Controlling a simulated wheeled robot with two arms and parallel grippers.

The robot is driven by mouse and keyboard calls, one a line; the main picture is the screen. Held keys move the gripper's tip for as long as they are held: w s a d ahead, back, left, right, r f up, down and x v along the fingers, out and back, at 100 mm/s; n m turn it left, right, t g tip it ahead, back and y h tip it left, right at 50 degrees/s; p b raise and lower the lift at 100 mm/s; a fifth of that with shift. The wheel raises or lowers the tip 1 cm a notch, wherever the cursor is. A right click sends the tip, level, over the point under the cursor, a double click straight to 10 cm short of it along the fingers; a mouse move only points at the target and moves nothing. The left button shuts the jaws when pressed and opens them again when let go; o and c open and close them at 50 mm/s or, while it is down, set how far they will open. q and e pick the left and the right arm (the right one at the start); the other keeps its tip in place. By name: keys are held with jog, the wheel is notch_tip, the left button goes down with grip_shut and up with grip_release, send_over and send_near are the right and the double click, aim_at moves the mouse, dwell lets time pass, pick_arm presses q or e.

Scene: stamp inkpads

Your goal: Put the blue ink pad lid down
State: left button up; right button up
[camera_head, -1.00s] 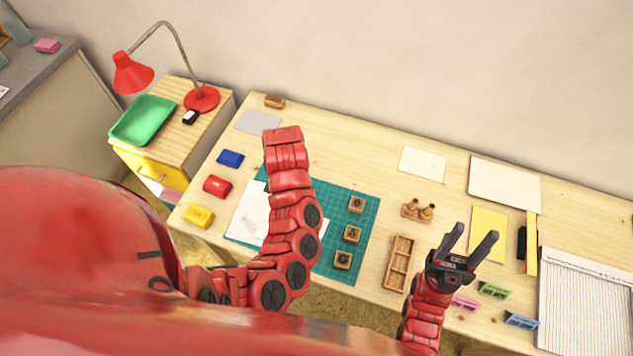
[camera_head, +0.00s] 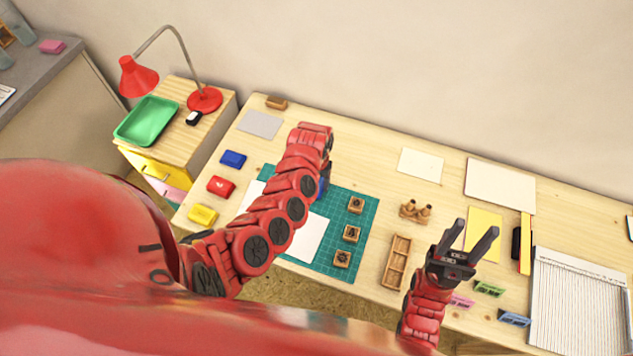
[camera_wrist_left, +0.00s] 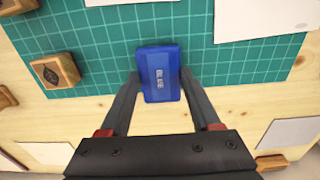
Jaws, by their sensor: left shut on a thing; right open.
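A blue ink pad (camera_head: 233,159) lies on the table left of the mat. My right gripper (camera_head: 471,234) is open and empty.
Red (camera_head: 221,187) and yellow (camera_head: 202,215) ink pads lie at the left. Several wooden stamps (camera_head: 350,233) stand on the mat's right side, with white paper (camera_head: 308,240) on its left. A wooden tray (camera_head: 397,262) is further right. Bare wood lies behind the mat.

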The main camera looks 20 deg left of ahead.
pick_arm(q)
jog(key=shift+f, duration=0.4)
jog(key=shift+f, duration=0.2)
jog(key=o, duration=1.3)
jog(key=shift+r, duration=0.1)
